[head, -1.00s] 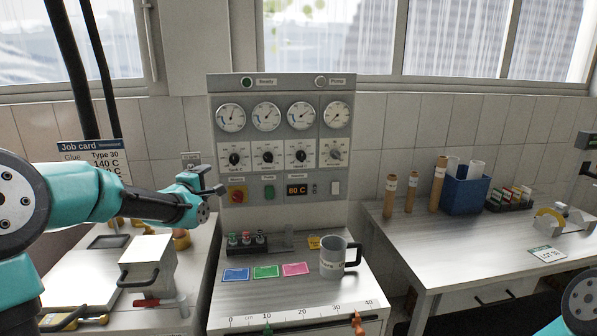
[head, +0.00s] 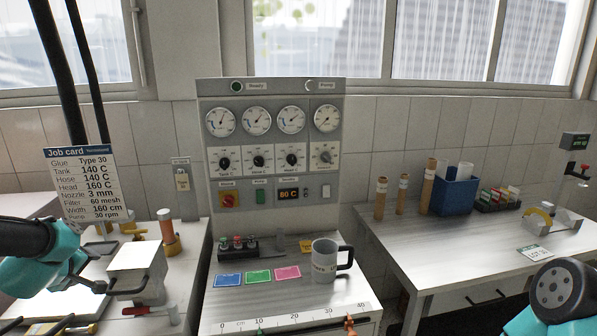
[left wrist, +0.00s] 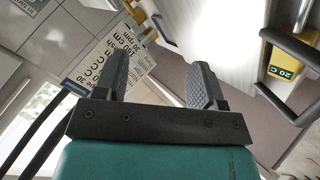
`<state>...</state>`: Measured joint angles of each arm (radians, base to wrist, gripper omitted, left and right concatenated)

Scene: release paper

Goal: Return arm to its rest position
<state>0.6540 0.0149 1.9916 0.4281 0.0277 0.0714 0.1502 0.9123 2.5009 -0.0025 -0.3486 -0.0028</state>
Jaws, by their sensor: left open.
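The job card (head: 84,182) hangs just above and beyond this gripper in the head view. It also shows behind the fingers in the left wrist view (left wrist: 105,55). Part of my right arm shows at the bottom right of the head view; its gripper is out of view.
A metal box with a handle (head: 137,268) stands on the left bench, close to the left arm. The control cabinet (head: 270,150) is in the middle, with a grey mug (head: 324,262) on its ledge. The right bench (head: 420,245) holds tubes and a blue bin (head: 455,192).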

